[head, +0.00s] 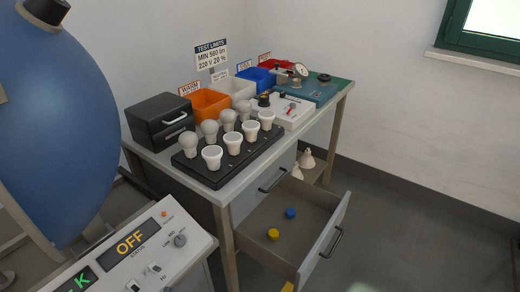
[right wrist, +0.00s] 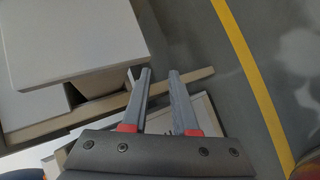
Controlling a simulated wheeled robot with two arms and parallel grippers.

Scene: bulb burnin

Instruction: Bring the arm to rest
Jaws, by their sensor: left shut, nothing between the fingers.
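My right gripper (right wrist: 156,72) shows in the right wrist view. Its two grey fingers with red bases stand apart, with nothing between them. Its tips lie in front of a pale edge and grey floor; I cannot tell whether they touch anything. My left gripper is shut and empty, but I cannot make out its outline in the head view. The workbench (head: 232,188) carries a black bulb rack (head: 225,174) with several grey-white bulbs and white cups. Its drawer (head: 318,245) is open, with a yellow disc (head: 272,234) and a blue disc (head: 290,213) inside.
A large blue sphere (head: 60,120) fills the left side. A control panel (head: 135,260) reading OFF is at lower left. Orange (head: 207,105), white, blue and red bins line the back of the bench. Floor right of the drawer is clear. A yellow floor line (right wrist: 250,70) shows in the right wrist view.

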